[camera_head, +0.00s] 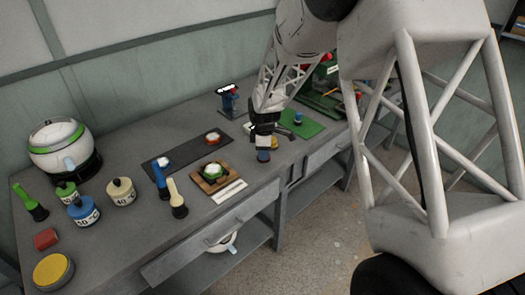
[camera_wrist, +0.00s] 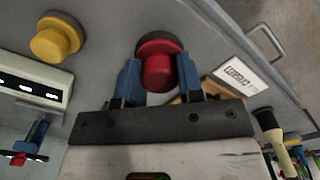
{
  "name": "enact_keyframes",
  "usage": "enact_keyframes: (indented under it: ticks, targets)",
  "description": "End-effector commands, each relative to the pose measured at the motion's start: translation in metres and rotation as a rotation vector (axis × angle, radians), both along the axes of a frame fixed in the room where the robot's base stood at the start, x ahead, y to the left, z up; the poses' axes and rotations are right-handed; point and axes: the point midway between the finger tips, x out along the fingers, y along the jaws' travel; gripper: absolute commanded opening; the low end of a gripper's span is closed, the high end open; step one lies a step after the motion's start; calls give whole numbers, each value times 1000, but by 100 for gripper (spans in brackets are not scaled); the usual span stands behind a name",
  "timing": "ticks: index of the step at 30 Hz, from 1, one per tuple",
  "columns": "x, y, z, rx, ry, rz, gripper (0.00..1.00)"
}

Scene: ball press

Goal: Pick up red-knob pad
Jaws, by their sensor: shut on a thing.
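The red-knob pad (camera_wrist: 157,72) shows in the wrist view as a red knob on a wider dark round base. My gripper (camera_wrist: 159,66) has its two blue fingers on either side of the red knob and is shut on it. In the head view, my gripper (camera_head: 263,155) is low near the table's front edge, right of the wooden block with the green item. There the pad is mostly hidden by the fingers. I cannot tell whether its base touches the table.
A yellow-knob pad (camera_wrist: 55,40) stands close by. A wooden block (camera_head: 210,178) with a green-topped item and a white label strip (camera_head: 229,191) lie to the left.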

Motion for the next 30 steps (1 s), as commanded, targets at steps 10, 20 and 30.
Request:
enact_keyframes:
  ticks: [10, 20, 30]
  targets:
    - [-55, -16, 7, 1, -2, 0, 6]
    - [-103, -30, 11, 0, -1, 0, 6]
    - [-129, -37, 13, 1, -2, 0, 6]
